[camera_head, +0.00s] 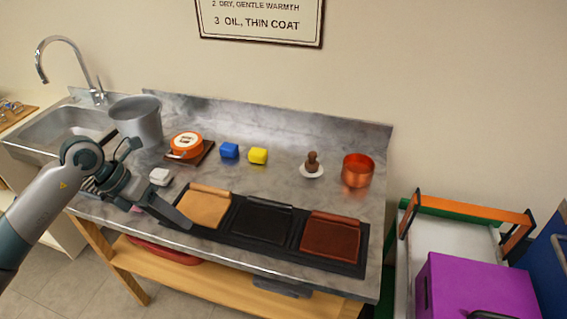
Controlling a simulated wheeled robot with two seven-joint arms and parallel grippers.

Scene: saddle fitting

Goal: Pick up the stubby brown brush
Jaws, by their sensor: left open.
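The stubby brown brush (312,159) stands upright on a small white dish (312,172) at the right of the grey counter. It has a rounded knob on top and a wider lower part. My left gripper (168,209) is open over the counter's left front, near the tan pad. It is well to the left of the brush and apart from it. My right gripper is not in view.
A copper pot (357,170) stands close to the right of the brush. Tan (207,208), black (263,220) and red-brown (331,240) pads line the front.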

